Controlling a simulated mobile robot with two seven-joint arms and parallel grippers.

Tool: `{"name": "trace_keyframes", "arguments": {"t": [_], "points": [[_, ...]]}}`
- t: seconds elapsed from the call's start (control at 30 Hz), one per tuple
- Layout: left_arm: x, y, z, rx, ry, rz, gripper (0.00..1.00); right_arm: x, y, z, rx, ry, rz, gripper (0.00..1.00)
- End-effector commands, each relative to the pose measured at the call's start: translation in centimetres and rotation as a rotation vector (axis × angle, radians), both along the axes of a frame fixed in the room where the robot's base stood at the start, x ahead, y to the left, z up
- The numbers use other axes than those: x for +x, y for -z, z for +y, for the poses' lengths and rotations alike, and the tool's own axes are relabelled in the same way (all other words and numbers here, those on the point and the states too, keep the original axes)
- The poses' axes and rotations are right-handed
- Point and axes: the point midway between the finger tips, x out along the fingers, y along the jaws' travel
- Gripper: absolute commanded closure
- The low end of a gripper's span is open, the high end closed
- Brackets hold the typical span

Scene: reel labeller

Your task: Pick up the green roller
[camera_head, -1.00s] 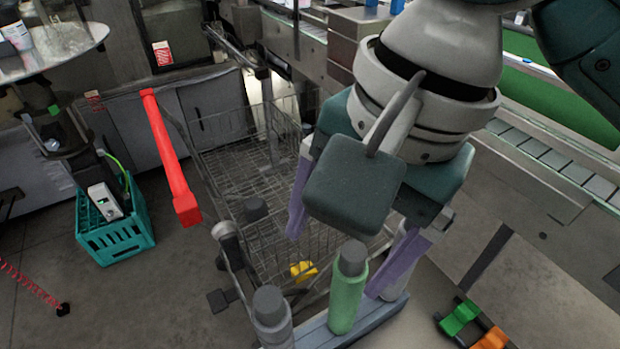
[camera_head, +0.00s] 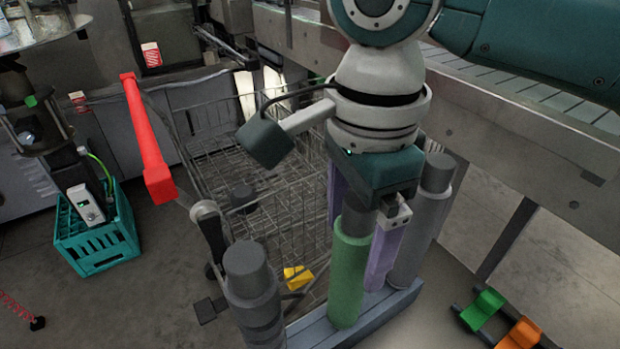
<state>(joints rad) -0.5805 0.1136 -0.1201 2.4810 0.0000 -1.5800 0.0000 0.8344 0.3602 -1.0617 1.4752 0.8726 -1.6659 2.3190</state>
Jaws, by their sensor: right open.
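The green roller (camera_head: 348,272) stands upright on a blue-grey base (camera_head: 385,318) in the lower middle, with a dark grey cap at its top. My right gripper (camera_head: 358,240) points down over it, with its purple fingers open. One finger shows at the left, partly hidden behind the roller, and the other just right of it. The roller's top sits between or just in front of the fingers; I cannot tell whether they touch it. My left gripper is not in view.
A grey roller (camera_head: 420,222) stands close on the right of the green one, and another grey roller (camera_head: 254,292) on the left. A wire cart (camera_head: 280,215) with a red handle (camera_head: 148,140) is behind. Green and orange holders (camera_head: 484,308) lie lower right.

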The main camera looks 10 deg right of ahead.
Motion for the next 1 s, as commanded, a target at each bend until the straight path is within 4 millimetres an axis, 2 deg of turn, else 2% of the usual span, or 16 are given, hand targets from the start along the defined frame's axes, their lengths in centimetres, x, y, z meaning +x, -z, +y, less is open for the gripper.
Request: {"name": "trace_keyframes", "arguments": {"t": [0.1, 0.2, 0.43, 1.0], "points": [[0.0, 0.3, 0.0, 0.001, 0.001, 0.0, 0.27, 0.0, 1.9, 0.1, -0.001, 0.0, 0.001, 0.11], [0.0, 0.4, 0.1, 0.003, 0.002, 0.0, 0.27, 0.0, 2.7, 0.1, -0.001, -0.001, 0.0, 0.11], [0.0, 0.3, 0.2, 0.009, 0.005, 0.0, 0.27, 0.0, 2.8, 0.1, 0.0, -0.001, -0.002, 0.11], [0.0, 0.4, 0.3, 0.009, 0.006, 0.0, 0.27, 0.0, 2.7, 0.1, 0.0, -0.001, -0.002, 0.74]]}}
